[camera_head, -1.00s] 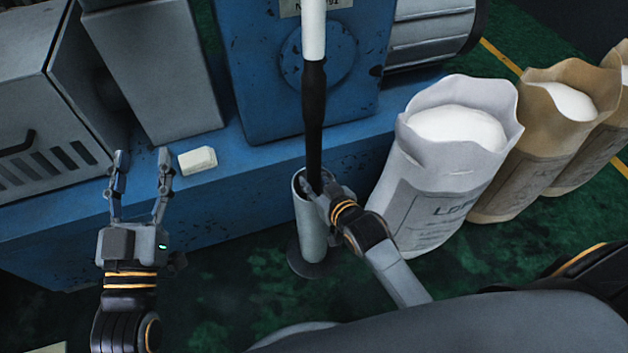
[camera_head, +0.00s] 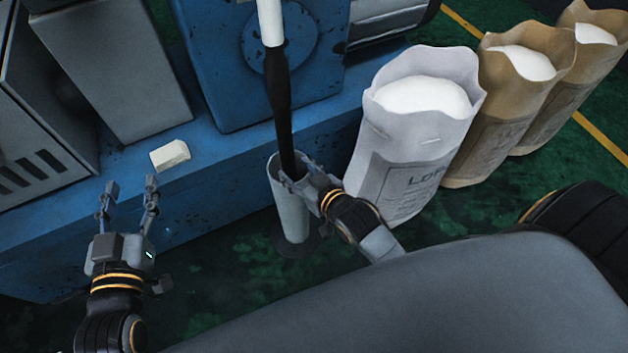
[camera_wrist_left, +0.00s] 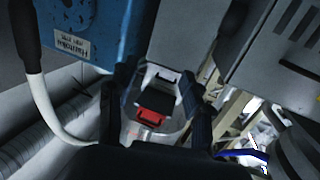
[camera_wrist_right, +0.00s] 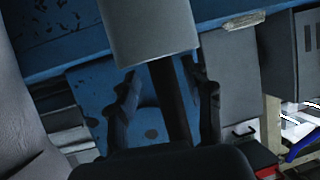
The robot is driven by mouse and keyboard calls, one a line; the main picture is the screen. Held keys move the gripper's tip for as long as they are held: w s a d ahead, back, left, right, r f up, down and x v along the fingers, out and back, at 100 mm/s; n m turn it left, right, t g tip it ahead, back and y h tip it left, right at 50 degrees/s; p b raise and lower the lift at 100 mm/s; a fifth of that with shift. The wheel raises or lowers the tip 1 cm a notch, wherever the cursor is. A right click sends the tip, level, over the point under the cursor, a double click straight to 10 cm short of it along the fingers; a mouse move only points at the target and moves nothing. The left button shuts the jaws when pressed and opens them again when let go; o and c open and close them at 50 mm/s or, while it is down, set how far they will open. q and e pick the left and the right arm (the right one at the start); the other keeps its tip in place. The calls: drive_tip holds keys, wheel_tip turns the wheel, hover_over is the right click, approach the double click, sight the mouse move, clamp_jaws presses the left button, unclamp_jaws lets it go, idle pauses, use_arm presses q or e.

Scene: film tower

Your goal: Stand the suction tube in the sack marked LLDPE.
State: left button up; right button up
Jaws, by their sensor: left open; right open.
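The suction tube is a dark wand (camera_head: 278,95) with a white hose (camera_head: 270,22) at its top. It stands nearly upright in a grey cylindrical holder (camera_head: 291,205) on the floor. My right gripper (camera_head: 298,174) is open at the holder's rim, beside the wand. In the right wrist view the dark wand (camera_wrist_right: 172,100) shows between the spread fingers, with the holder (camera_wrist_right: 150,25) above them. A white sack (camera_head: 415,150) bears partly visible letters like "LDP". Two brown sacks (camera_head: 495,130) (camera_head: 575,90) stand behind it; their marks are unreadable. My left gripper (camera_head: 128,192) is open and empty.
A blue machine base (camera_head: 220,165) runs behind the holder, with a small pale block (camera_head: 170,155) on it. Grey housings (camera_head: 110,70) stand on it at the left. Green floor (camera_head: 235,270) lies open in front. The sacks stand close together and hold white material.

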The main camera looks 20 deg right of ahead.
use_arm(q)
drive_tip(key=s+a+f+g+y+p, duration=0.1)
drive_tip(key=s+f+g, duration=0.3)
drive_tip(key=f, duration=0.5)
drive_tip(key=shift+s+a+g+y+p, duration=0.4)
drive_tip(key=shift+a+g, duration=0.4)
drive_tip(key=shift+g, duration=0.3)
use_arm(e)
drive_tip(key=s+r+g, duration=0.2)
drive_tip(key=s+r, duration=0.7)
drive_tip(key=r, duration=0.1)
drive_tip(key=shift+d+r+g+h, duration=0.25)
drive_tip(key=shift+d+g+h, duration=0.05)
drive_tip(key=shift+d+g, duration=0.1)
